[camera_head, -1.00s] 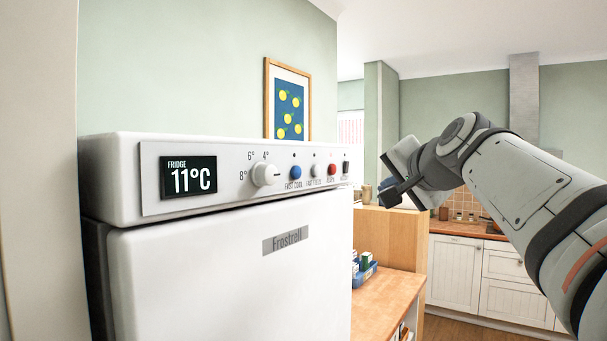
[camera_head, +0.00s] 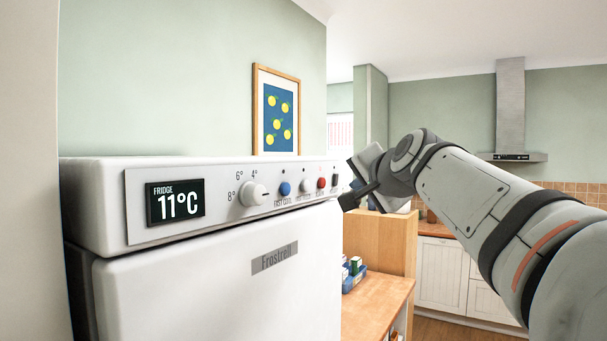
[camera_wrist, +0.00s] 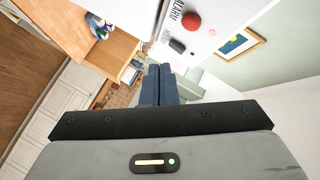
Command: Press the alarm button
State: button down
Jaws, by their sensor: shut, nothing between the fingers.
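The red alarm button (camera_head: 320,183) is round and sits near the right end of the fridge's white control panel (camera_head: 140,228). In the wrist view the red button (camera_wrist: 191,22) shows at the top, beside the letters "ALARM". My gripper (camera_head: 348,199) is just off the panel's right end, to the right of the button. In the wrist view its fingers (camera_wrist: 158,72) are together, empty and apart from the button. A black rocker switch (camera_head: 335,181) lies between the button and my gripper in the head view.
A white dial (camera_head: 252,194), a blue button (camera_head: 285,188) and a pale button (camera_head: 305,185) share the panel with a display (camera_head: 175,202) reading 11°C. A wooden counter (camera_head: 380,297) with a blue crate (camera_head: 354,279) stands right of the fridge (camera_head: 200,300).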

aim_at(322, 183)
jog(key=shift+w+a+p, duration=0.55)
jog(key=shift+w+a, duration=0.05)
jog(key=shift+a, duration=0.25)
jog(key=shift+w+a+p, duration=0.55)
jog(key=shift+w+a, duration=0.05)
jog(key=shift+a, duration=0.25)
dwell(0.8)
jog(key=shift+w+a+p, duration=0.3)
jog(key=shift+a, duration=0.05)
jog(key=shift+w+a+p, duration=0.25)
jog(key=shift+a+p, duration=0.05)
jog(key=shift+p, duration=0.05)
dwell(0.7)
jog(key=shift+s+d, duration=0.1)
jog(key=shift+s+d+b, duration=0.4)
jog(key=shift+d+b, duration=0.15)
jog(key=shift+b, duration=0.3)
